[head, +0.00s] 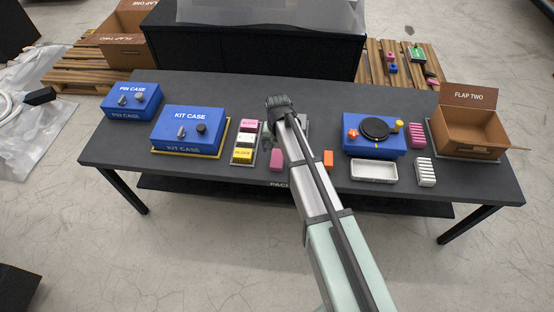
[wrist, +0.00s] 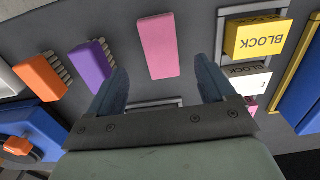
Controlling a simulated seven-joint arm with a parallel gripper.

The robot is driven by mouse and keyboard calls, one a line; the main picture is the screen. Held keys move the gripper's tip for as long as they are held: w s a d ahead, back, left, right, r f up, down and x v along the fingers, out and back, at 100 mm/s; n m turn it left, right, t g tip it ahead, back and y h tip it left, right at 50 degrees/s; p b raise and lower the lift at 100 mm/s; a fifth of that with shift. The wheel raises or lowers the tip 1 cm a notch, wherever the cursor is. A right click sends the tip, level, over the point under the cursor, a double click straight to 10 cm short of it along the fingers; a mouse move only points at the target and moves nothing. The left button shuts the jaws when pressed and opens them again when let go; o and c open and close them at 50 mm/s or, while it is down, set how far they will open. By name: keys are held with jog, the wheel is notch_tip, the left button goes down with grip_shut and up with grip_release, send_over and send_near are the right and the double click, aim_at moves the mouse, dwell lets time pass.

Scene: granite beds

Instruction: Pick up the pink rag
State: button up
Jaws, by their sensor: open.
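The pink rag (wrist: 158,45) looks like a flat, plain pink rectangle lying on the dark table. In the wrist view it is at top centre, ahead of and between my fingers. In the head view the pink rag (head: 276,161) lies near the table's front edge, just left of my arm. My gripper (wrist: 160,66) is open with nothing between its fingers, above the table and apart from the rag. In the head view my gripper (head: 267,138) is small and partly hidden by my wrist.
A tray with yellow (wrist: 255,38), white and pink blocks lies right of the rag in the wrist view. A purple brush (wrist: 92,65) and an orange brush (wrist: 42,77) lie left. Blue cases (head: 187,128) and an open carton (head: 470,130) stand farther off.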

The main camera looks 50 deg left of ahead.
aim_at(277, 158)
jog(key=shift+s+f, duration=0.15)
jog(key=shift+f, duration=2.55)
jog(key=c, duration=1.1)
jog(key=shift+r, duration=0.15)
notch_tip(277, 158, up, 10)
jog(key=shift+f, duration=0.1)
